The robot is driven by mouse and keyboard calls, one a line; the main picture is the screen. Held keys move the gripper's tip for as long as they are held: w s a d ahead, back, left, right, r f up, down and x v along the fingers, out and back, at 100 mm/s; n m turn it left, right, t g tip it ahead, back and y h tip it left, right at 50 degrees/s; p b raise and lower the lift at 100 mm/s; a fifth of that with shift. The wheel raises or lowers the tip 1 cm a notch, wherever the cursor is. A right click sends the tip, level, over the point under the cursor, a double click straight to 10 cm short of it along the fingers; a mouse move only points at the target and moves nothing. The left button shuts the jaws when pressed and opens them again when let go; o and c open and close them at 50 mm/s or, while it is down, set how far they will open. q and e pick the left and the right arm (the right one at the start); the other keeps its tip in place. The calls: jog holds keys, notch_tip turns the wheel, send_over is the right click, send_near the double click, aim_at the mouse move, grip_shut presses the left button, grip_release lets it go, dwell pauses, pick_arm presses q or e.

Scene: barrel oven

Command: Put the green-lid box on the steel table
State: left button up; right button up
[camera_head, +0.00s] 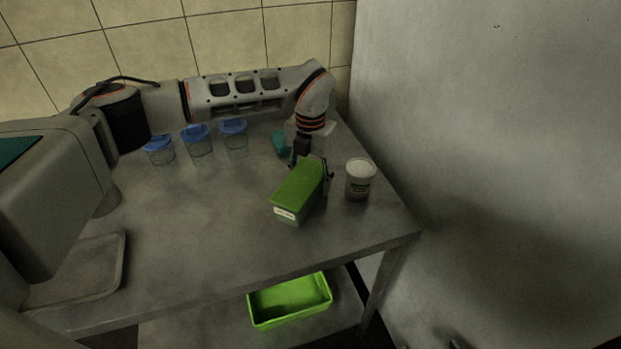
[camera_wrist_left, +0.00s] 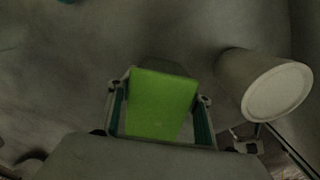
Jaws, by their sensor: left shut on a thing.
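The green-lid box (camera_head: 298,186) is a small clear box with a bright green lid and a white label on its near end. It is at the right part of the steel table (camera_head: 190,245), lid up. I cannot tell whether its base touches the tabletop. My left gripper (camera_head: 312,172) reaches down at its far end and is shut on it. In the left wrist view the green lid (camera_wrist_left: 160,104) lies between the two fingers (camera_wrist_left: 160,112). My right gripper is not in view.
A white-lidded jar (camera_head: 360,180) stands close to the right of the box, near the table's right edge. Blue-lidded cups (camera_head: 197,141) and a teal item (camera_head: 281,145) are behind. A grey machine (camera_head: 45,200) is at left. A green bin (camera_head: 290,300) sits on the lower shelf.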

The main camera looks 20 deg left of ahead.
pick_arm(q)
jog(key=o, duration=1.3)
jog(key=shift+c, duration=0.2)
notch_tip(320, 180, up, 12)
jog(key=shift+r, duration=0.1)
